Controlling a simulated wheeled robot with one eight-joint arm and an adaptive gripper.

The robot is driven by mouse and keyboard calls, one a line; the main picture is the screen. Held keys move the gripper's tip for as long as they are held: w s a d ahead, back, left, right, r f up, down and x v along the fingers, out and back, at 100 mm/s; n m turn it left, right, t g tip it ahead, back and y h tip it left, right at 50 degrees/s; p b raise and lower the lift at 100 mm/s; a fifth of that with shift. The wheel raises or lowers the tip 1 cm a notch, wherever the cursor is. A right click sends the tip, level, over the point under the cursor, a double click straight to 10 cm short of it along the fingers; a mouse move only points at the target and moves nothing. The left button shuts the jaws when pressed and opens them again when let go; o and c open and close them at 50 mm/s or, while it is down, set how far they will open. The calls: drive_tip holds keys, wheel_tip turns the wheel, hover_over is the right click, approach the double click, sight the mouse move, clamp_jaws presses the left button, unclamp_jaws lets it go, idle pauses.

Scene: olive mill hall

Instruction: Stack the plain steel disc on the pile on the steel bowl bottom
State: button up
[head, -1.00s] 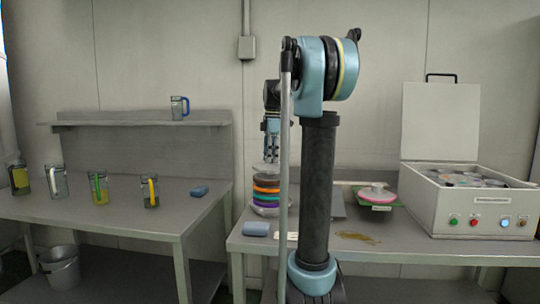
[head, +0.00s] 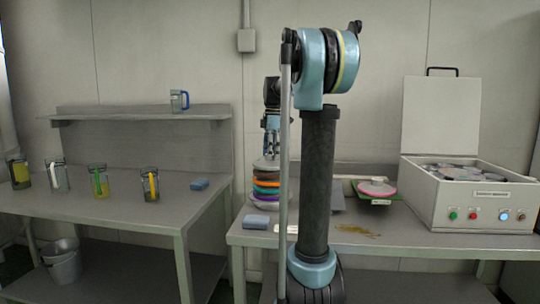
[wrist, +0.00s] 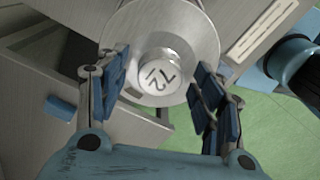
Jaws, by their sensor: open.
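The plain steel disc (head: 266,164) lies on top of the pile (head: 266,183) of coloured discs at the left of the right-hand table. The pile shows dark, orange, green and purple layers. A pale rim at its foot, probably the steel bowl bottom (head: 262,205), is partly hidden. In the wrist view the steel disc (wrist: 205,35) has a raised centre knob (wrist: 158,76) with a mark that looks like a number. My gripper (wrist: 160,85) is open, one finger on each side of the knob, with gaps visible. It stands above the disc in the head view (head: 270,148). The disc hides the pile in the wrist view.
My arm covers the table's middle. An open white box (head: 470,208) of discs stands at right. Several jugs (head: 98,182) stand on the left table.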

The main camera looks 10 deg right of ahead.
wheel_tip(320, 180, up, 12)
drive_tip(key=shift+w+d, duration=0.25)
drive_tip(key=shift+d, duration=0.05)
idle(0.3)
drive_tip(key=shift+s+f, duration=0.1)
